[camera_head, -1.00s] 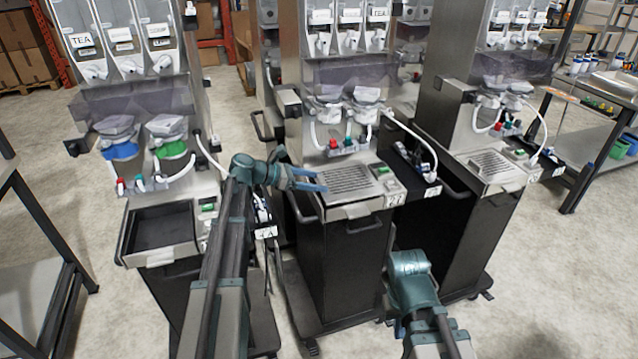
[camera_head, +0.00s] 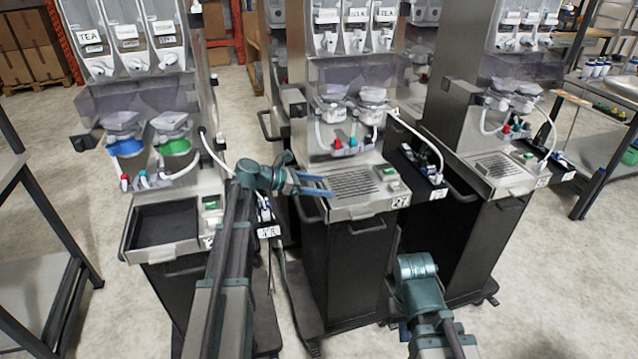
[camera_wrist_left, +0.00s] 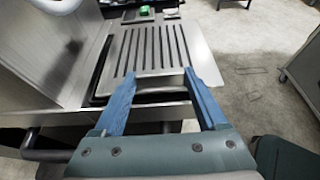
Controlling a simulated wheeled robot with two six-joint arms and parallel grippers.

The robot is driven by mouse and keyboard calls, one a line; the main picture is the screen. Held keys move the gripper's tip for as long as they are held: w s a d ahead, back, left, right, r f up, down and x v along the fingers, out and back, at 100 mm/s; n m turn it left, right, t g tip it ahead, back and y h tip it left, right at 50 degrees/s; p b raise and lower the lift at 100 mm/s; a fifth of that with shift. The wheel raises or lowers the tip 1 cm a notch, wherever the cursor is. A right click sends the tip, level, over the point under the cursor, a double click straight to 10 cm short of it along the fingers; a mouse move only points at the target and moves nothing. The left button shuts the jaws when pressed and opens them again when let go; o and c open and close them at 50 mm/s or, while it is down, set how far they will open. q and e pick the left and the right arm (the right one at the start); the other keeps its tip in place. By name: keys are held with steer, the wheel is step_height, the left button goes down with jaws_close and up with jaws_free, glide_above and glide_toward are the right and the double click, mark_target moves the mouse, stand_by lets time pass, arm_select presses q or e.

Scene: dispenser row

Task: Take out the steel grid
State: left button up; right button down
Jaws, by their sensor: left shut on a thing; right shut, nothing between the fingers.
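The steel grid (camera_head: 352,186), a slotted metal plate, lies at the front of the middle dispenser (camera_head: 345,150). It also shows in the left wrist view (camera_wrist_left: 150,50), with a dark gap along its left and front edges. My left gripper (camera_head: 318,186) reaches in from the left. Its blue fingers (camera_wrist_left: 160,88) are shut on the grid near its front left edge. Whether the grid is lifted clear of its tray is hard to tell. My right gripper (camera_head: 403,331) is low in front of the middle dispenser, mostly hidden by its own wrist; it holds nothing.
The left dispenser (camera_head: 165,185) has an open dark tray (camera_head: 166,224) without a grid. The right dispenser (camera_head: 490,130) has its own grid (camera_head: 497,167). White hoses and small taps hang above the middle grid. Open floor lies in front at the right.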

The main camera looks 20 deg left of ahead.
arm_select(q)
steer(key=s+d, duration=0.9)
steer(key=s, duration=0.5)
steer(key=shift+s+d, duration=0.3)
steer(key=shift+d, duration=0.1)
stand_by(0.6)
